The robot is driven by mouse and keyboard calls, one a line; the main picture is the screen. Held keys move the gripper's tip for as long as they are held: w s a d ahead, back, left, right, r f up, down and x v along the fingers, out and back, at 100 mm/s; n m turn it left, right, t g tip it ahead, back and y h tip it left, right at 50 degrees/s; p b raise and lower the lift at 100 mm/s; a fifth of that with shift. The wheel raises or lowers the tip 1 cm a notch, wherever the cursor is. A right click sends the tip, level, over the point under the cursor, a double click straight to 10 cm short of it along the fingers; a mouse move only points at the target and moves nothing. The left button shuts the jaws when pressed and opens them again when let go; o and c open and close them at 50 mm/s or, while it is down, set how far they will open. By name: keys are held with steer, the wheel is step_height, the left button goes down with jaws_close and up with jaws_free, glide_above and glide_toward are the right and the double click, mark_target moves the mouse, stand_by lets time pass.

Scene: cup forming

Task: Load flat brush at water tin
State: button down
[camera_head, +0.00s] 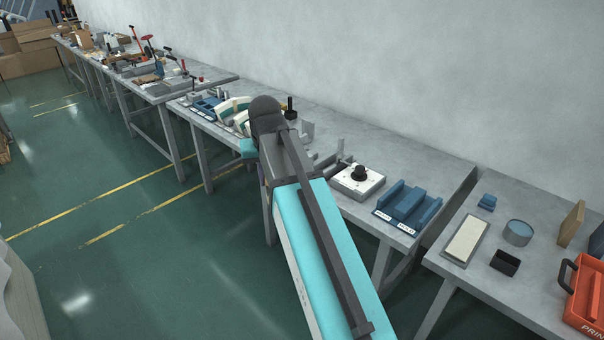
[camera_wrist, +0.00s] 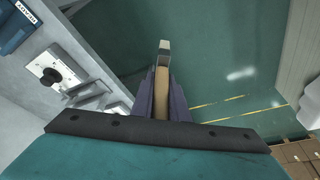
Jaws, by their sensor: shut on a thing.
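My gripper (camera_wrist: 162,100) shows in the wrist view, its two dark purple-grey fingers shut on the flat brush. The brush has a tan wooden handle (camera_wrist: 161,84) and a pale metal end (camera_wrist: 164,47) pointing away from the wrist, over the green floor. In the head view my arm hides the brush and most of the gripper. A round grey tin with a blue top surface (camera_head: 517,234), which looks like the water tin, stands on the right-hand table. It is well to the right of my arm and apart from it. The tin is out of the wrist view.
Around the tin are a pale flat tray (camera_head: 466,239), a black open box (camera_head: 505,263), a blue block (camera_head: 487,202) and a red case (camera_head: 585,300). The middle table holds a white plate with a black knob (camera_head: 358,181) and a blue fixture (camera_head: 407,206). Green floor lies in front.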

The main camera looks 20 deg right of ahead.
steer(key=a+n, duration=0.2)
steer(key=a, duration=0.4)
steer(key=shift+a+r+y, duration=0.25)
steer(key=shift+r+y, duration=0.05)
steer(key=shift+y, duration=0.1)
steer(key=shift+a, duration=0.1)
